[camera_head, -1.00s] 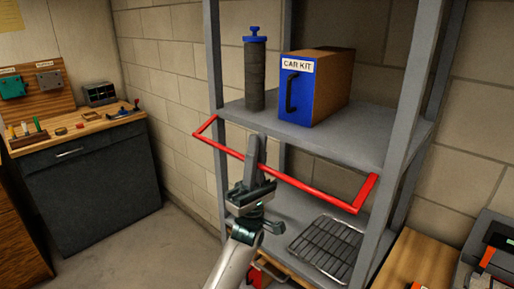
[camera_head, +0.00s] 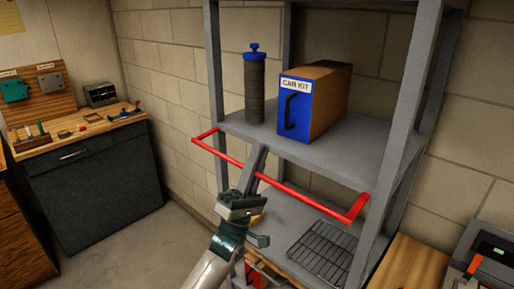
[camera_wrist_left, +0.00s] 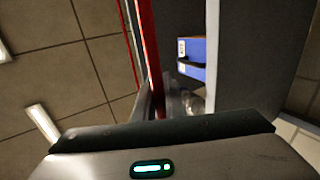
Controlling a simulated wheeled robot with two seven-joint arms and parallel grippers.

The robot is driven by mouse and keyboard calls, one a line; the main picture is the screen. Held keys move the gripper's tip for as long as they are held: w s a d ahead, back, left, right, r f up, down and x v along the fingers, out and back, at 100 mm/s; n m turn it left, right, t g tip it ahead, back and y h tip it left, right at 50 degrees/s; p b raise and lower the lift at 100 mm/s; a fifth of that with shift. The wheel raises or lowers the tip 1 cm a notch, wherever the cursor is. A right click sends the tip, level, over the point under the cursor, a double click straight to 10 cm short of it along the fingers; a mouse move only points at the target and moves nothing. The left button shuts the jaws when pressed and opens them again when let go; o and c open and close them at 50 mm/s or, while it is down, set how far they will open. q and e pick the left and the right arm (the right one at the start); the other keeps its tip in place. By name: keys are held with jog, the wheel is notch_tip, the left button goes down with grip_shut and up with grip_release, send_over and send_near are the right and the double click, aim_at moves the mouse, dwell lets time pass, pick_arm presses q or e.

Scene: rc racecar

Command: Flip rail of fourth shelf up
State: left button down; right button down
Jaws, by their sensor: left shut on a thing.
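The red rail (camera_head: 300,193) is a bent bar joined at both ends to the front of a grey metal shelf (camera_head: 345,160). It sticks out in front of the shelf, with its long bar a little below the shelf edge. My left gripper (camera_head: 260,162) is shut on the long bar, left of its middle. In the left wrist view the rail (camera_wrist_left: 150,55) runs upright past the finger (camera_wrist_left: 145,102). The exact grip is partly hidden there. My right gripper is not in view.
The shelf carries a blue-and-brown CAR KIT box (camera_head: 316,98) and a dark cylinder with a blue top (camera_head: 254,88). A wire rack (camera_head: 325,250) lies on the shelf below. A workbench (camera_head: 95,175) stands at left, with bare floor between.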

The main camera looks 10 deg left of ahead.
pick_arm(q)
jog(key=shift+w+d+r+g+y+p, duration=0.2)
jog(key=shift+r+g+y+p, duration=0.35)
jog(key=shift+p, duration=0.75)
jog(key=shift+w+d+r+g+y+p, duration=0.15)
jog(key=shift+r+g+y+p, duration=0.45)
jog(key=shift+p, duration=0.7)
jog(key=shift+f+h, duration=0.15)
jog(key=shift+h, duration=0.1)
jog(key=c, duration=1.8)
grip_release()
jog(key=shift+a+f, duration=0.1)
jog(key=b+v, duration=0.9)
jog(key=v, duration=0.8)
jog(key=shift+s+a, duration=0.2)
